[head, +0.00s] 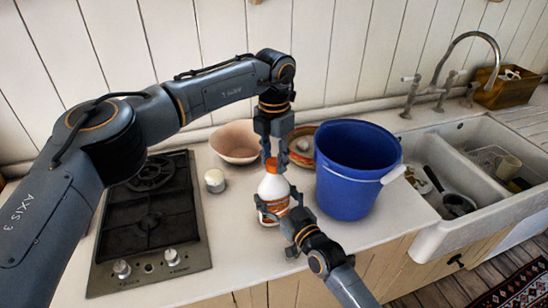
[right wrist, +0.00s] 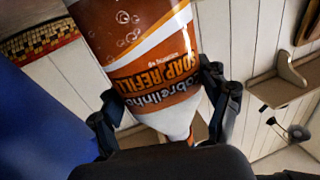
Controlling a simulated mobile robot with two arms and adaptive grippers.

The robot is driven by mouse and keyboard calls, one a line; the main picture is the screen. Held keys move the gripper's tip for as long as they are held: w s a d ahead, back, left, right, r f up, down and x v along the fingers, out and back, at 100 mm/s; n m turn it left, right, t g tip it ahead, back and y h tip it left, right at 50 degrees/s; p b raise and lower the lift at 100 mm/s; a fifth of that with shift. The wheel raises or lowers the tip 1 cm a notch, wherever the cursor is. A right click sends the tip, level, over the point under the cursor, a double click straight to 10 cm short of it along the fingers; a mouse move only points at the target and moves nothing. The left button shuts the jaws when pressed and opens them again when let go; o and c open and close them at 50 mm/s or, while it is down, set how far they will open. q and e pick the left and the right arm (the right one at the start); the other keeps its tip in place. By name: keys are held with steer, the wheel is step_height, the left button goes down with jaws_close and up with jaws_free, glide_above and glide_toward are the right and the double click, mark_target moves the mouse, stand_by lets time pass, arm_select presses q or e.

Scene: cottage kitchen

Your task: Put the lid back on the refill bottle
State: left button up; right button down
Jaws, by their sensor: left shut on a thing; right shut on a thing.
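The refill bottle (head: 273,187), white with an orange label, stands upright on the counter left of the blue bucket. My right gripper (head: 280,206) is shut on its body from the front. In the right wrist view the bottle (right wrist: 150,55) appears upside down, its label reading "SOAP REFILL", between both fingers. The orange lid (head: 271,164) is at the bottle's top. My left gripper (head: 273,158) comes down from above and is shut on the lid. The fingers partly cover it, and I cannot tell whether it is seated on the neck or just above it.
The blue bucket (head: 352,180) stands close on the right. A pink bowl (head: 236,142) and a patterned round dish (head: 303,145) are behind. A small white jar (head: 214,181) and the gas hob (head: 150,225) are left. The sink (head: 430,200) is right.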

arm_select(q)
steer(key=m, duration=0.4)
arm_select(e)
steer(key=shift+f, duration=0.1)
arm_select(q)
steer(key=m, duration=0.8)
steer(key=shift+m, duration=0.3)
steer(key=m, duration=1.9)
steer(key=shift+m, duration=0.3)
steer(key=o, duration=0.8)
steer(key=shift+f, duration=0.1)
steer(key=shift+c, duration=0.2)
